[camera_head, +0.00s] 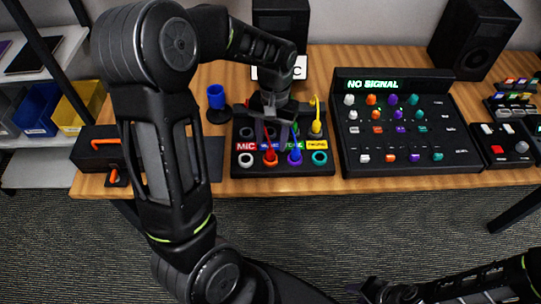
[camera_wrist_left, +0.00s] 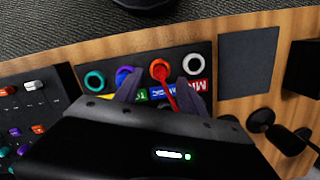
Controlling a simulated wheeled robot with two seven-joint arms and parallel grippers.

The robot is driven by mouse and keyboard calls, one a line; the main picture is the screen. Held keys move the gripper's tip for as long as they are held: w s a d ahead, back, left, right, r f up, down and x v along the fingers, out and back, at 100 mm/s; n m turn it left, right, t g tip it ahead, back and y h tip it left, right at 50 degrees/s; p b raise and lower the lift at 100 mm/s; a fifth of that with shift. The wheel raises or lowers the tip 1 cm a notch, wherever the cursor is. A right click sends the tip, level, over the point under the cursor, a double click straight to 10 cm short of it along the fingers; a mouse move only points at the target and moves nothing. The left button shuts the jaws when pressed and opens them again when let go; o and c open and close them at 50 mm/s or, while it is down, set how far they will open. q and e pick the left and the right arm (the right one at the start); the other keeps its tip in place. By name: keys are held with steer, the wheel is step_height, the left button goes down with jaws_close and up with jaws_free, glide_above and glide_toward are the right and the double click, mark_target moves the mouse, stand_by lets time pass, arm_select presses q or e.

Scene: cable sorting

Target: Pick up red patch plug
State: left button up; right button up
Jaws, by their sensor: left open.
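The red patch plug (camera_head: 269,151) stands at the orange-ringed socket of the black patch panel (camera_head: 240,169), in the row nearest the table's front edge. It also shows in the left wrist view (camera_wrist_left: 167,88), with its red lead running up under the gripper body. My left gripper (camera_head: 272,130) is above the panel. In the left wrist view its fingers (camera_wrist_left: 158,90) are apart, one on each side of the red plug. I cannot tell whether they touch it. My right gripper (camera_head: 385,291) is low at the bottom right, and its fingers are not clear.
Blue-purple (camera_head: 295,153) and yellow (camera_head: 316,124) plugs stand close on the panel. A mixer (camera_head: 405,125) reading "NO SIGNAL" is to the right. A blue cup (camera_head: 216,97) and a black box with orange handle (camera_head: 97,150) are to the left.

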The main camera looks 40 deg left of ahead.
mark_target(271, 150)
arm_select(q)
steer(key=shift+f, duration=0.1)
steer(key=f, duration=0.2)
steer(key=f+p, duration=0.1)
steer(key=f, duration=0.2)
steer(key=shift+s+a, duration=0.1)
steer(key=shift+s, duration=0.1)
stand_by(0.4)
jaws_close()
stand_by(0.3)
